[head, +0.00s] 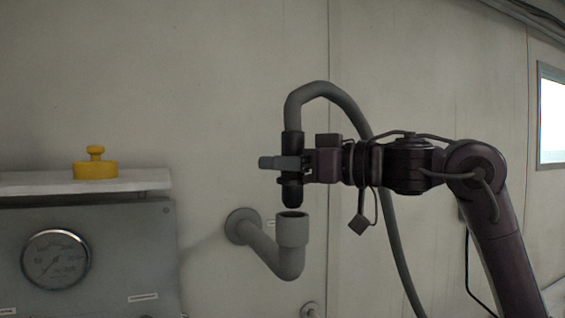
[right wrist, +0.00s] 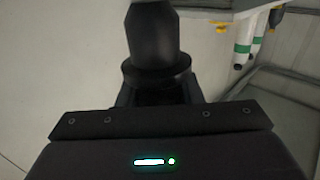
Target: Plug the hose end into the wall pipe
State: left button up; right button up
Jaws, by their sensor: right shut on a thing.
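The grey hose (head: 325,90) arches over and ends in a black hose end (head: 292,192) that points down. My right gripper (head: 285,163) is shut on the hose end, coming from the right. The wall pipe (head: 291,230) is grey, comes out of a round wall flange and bends up to an open socket. The hose end is just above the socket, with a small gap between them, and looks roughly upright. In the right wrist view the black hose end (right wrist: 152,40) shows in front of the gripper body; the wall pipe is not visible there. My left gripper is not in view.
A grey panel with a round gauge (head: 56,260) stands at the left. A yellow cap (head: 96,165) sits on the white shelf (head: 30,184) above it. A small round fitting (head: 311,310) is low on the wall. The hose hangs down behind my right arm.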

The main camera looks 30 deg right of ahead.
aim_at(289, 207)
jog(key=shift+f+b, duration=1.95)
jog(key=shift+f, duration=0.5)
jog(key=o, duration=1.1)
jog(key=shift+o, duration=0.2)
jog(key=shift+s+d+f+b, duration=0.15)
jog(key=shift+s+d+b, duration=0.25)
jog(key=shift+s, duration=0.05)
jog(key=b+v, duration=0.2)
jog(key=v, duration=0.4)
jog(key=shift+s+d, duration=0.2)
jog(key=shift+s, duration=0.1)
